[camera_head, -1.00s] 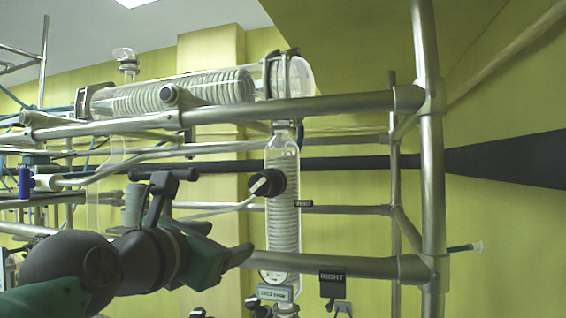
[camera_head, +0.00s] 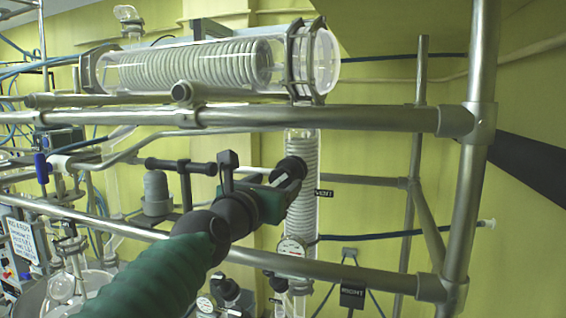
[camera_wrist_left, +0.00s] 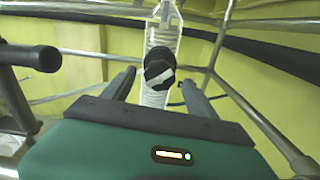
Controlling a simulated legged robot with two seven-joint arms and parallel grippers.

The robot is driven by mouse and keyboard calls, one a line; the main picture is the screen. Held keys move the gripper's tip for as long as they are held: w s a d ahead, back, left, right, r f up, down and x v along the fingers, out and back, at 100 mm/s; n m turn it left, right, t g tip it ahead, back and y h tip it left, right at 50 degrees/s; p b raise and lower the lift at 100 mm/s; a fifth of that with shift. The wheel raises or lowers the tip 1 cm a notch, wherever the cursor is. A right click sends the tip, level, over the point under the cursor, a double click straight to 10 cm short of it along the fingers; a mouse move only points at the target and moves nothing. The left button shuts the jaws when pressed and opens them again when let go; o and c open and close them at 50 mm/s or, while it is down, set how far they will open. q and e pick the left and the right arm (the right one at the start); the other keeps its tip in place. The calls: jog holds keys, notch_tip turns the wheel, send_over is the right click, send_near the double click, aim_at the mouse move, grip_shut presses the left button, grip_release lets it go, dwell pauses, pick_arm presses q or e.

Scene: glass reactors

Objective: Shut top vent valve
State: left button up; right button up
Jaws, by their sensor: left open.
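A black valve knob (camera_head: 291,166) with a pale stripe sits on the front of the upright glass column (camera_head: 301,147). My left gripper (camera_head: 283,187) is open and faces the knob. In the wrist view the two fingers (camera_wrist_left: 159,79) stand apart on either side of the knob, with gaps visible; I cannot tell how deep it lies between them. In the head view the gripper hides the knob's lower part. My right gripper is out of view.
A metal rail (camera_head: 320,117) crosses above the knob, and a lower rail (camera_head: 340,272) runs below. A thick metal post (camera_head: 470,190) stands at right. A horizontal coiled glass vessel (camera_head: 190,65) lies above.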

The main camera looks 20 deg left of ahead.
aim_at(285, 181)
pick_arm(q)
jog(key=w, duration=0.1)
jog(key=w+a, duration=0.2)
jog(key=shift+w+a+f+p, duration=0.1)
jog(key=shift+a+f+p, duration=0.05)
jog(key=shift+f+p, duration=0.15)
jog(key=d, duration=0.3)
jog(key=shift+s+d+r, duration=0.15)
jog(key=shift+s+r, duration=0.15)
jog(key=shift+c, duration=0.5)
jog(key=shift+d, duration=0.35)
jog(key=shift+c, duration=1.2)
jog(key=shift+a, duration=0.1)
jog(key=shift+c, duration=1.1)
jog(key=shift+w+a+f, duration=0.1)
jog(key=shift+a, duration=0.85)
jog(key=c, duration=0.5)
jog(key=shift+a, duration=0.15)
jog(key=shift+c, duration=1.1)
jog(key=shift+d, duration=0.7)
jog(key=shift+c, duration=0.4)
jog(key=shift+a+f, duration=0.15)
jog(key=shift+a, duration=0.25)
jog(key=shift+c, duration=0.2)
jog(key=shift+d, duration=0.1)
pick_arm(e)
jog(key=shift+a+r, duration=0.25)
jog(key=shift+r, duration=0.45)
